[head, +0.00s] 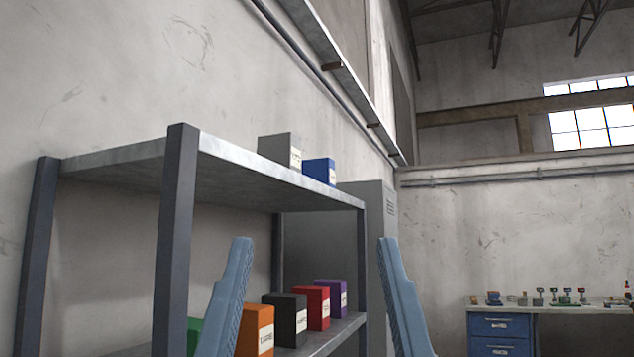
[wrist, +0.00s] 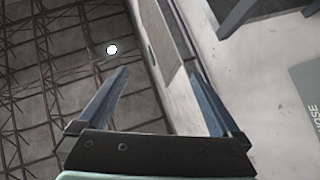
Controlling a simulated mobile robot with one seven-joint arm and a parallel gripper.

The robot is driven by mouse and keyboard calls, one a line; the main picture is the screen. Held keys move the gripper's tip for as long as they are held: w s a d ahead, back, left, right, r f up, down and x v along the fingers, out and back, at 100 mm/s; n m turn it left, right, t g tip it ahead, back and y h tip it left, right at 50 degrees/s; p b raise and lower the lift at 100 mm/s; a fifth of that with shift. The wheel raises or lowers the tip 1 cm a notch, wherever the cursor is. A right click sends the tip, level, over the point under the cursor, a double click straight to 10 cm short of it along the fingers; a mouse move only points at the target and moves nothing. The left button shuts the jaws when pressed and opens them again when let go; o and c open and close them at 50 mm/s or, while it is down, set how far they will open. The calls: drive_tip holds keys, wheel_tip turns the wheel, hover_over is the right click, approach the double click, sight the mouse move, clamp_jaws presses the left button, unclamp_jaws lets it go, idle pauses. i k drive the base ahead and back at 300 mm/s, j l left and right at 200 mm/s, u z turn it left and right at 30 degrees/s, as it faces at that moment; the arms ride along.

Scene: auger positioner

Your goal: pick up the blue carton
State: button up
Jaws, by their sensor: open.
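The blue carton (head: 319,171) stands on the top shelf of a metal rack, close to its right end, in the head view. A grey carton (head: 280,150) stands just left of it. My gripper (head: 312,245) is in front of the rack, with its two blue fingers wide apart and nothing between them. In the picture the fingertips are below the blue carton. The wrist view also shows my gripper (wrist: 163,80) open and empty, facing the ceiling and wall. The blue carton cannot be made out in the wrist view.
The rack's front post (head: 175,235) and top shelf (head: 230,165) stand near my gripper. The lower shelf (head: 330,338) holds green, orange, black, red and purple cartons. A grey cabinet (head: 376,215) is behind the rack. A workbench with blue drawers (head: 500,328) stands far right.

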sight(322, 169)
drive_tip(key=i+l, duration=0.35)
drive_tip(key=i+l+u, duration=0.15)
drive_tip(key=i+l, duration=0.5)
drive_tip(key=l, duration=0.2)
drive_tip(key=i+l+u, duration=0.15)
drive_tip(key=i+l, duration=0.45)
drive_tip(key=l, duration=0.25)
drive_tip(key=u, duration=0.05)
